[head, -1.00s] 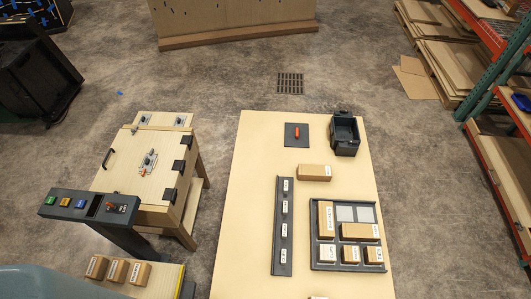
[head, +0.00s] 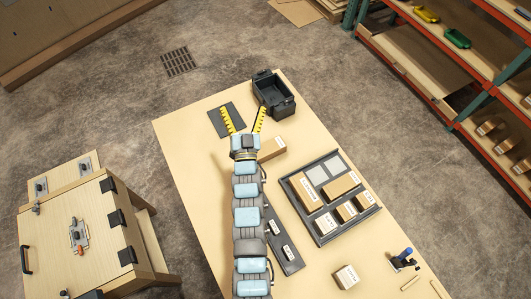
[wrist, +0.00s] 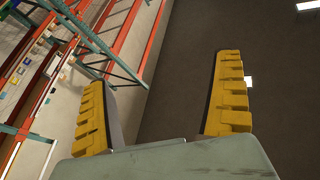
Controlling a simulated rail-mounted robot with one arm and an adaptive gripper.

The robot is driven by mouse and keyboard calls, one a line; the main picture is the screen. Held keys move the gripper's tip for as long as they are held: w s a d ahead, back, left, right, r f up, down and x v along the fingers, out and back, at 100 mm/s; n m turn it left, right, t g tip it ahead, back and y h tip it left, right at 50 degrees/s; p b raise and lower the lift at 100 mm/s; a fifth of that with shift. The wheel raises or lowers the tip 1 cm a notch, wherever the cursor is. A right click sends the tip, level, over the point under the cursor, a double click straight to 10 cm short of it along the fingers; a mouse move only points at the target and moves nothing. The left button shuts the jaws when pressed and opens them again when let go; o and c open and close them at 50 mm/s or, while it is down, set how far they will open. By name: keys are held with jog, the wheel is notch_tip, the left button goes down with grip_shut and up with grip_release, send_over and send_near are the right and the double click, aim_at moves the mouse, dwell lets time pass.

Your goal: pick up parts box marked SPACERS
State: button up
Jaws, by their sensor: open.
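Several brown cardboard parts boxes with white labels are in the head view; the print is too small to tell which reads SPACERS. A long box (head: 304,190) and several smaller ones, such as this box (head: 341,185), sit in the divided tray (head: 352,229). Another box (head: 346,276) stands alone on the table near the bottom. One more box (head: 273,149) lies partly hidden behind my gripper (head: 244,121). My gripper is open and empty, its yellow fingers spread. In the wrist view the fingers (wrist: 160,82) have nothing between them, and no box shows.
The table (head: 190,155) also bears a black bin (head: 274,95), a dark plate (head: 218,124) and a label strip (head: 285,243) partly covered by my arm. A blue-handled item (head: 404,258) stands at the right edge. A wooden cabinet (head: 95,235) is left; shelving is right.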

jog(key=w+a+f+m+g+h+b, duration=0.1)
jog(key=w+f+m+g+h+b, duration=0.15)
jog(key=w+f+g, duration=0.45)
jog(key=m+g+h+b, duration=0.4)
jog(key=m+g+b, duration=0.45)
jog(key=g, duration=0.45)
send_near(265, 149)
jog(key=shift+y, duration=0.25)
jog(key=x, duration=0.5)
jog(key=shift+s+d+b, duration=0.2)
jog(key=shift+s+b, duration=0.1)
jog(key=shift+s, duration=0.05)
jog(key=shift+w+p+x, duration=0.2)
jog(key=shift+x, duration=1.5)
jog(key=shift+w+p+x, duration=0.15)
jog(key=shift+w+x, duration=0.05)
jog(key=shift+x, duration=1.5)
jog(key=shift+r, duration=0.1)
jog(key=c, duration=1.4)
